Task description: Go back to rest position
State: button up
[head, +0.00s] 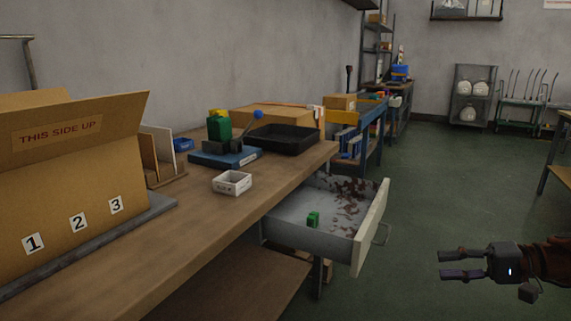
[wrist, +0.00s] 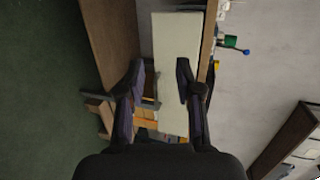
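My gripper (head: 462,265) is at the lower right of the head view, over the green floor and to the right of the open drawer. Its two fingers are apart with nothing between them. In the wrist view my gripper (wrist: 158,82) also shows open, with the pale drawer front (wrist: 177,50) beyond the fingers. The drawer (head: 371,228) under the workbench is pulled out. A small green object (head: 313,219) lies inside it, along with dark reddish-brown marks or bits.
The wooden workbench (head: 150,230) carries a cardboard box (head: 70,180), a small white box (head: 232,182), a black tray (head: 284,139) and a blue case (head: 225,158). Shelving and a cart (head: 524,115) stand at the back. The green floor (head: 440,190) around my gripper is clear.

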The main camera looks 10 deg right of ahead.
jog(key=s+a+r+n+g+h+p, duration=0.1)
jog(key=s+a+r+g+p, duration=0.2)
jog(key=a+r+p, duration=0.4)
jog(key=s+a+r+n+g+h+p, duration=0.2)
jog(key=a+r+p, duration=0.15)
jog(key=a, duration=0.55)
jog(key=s+a+r+n+g+h+p, duration=0.1)
jog(key=s+a+r+g+p, duration=0.25)
jog(key=a+p, duration=0.4)
jog(key=s+r+n+h+p, duration=0.2)
jog(key=s+r+h+p, duration=0.6)
jog(key=s+p, duration=0.7)
notch_tip(320, 180, up, 2)
jog(key=shift+d+r+h+p, duration=0.1)
jog(key=shift+d+h+p, duration=0.3)
jog(key=shift+p, duration=0.35)
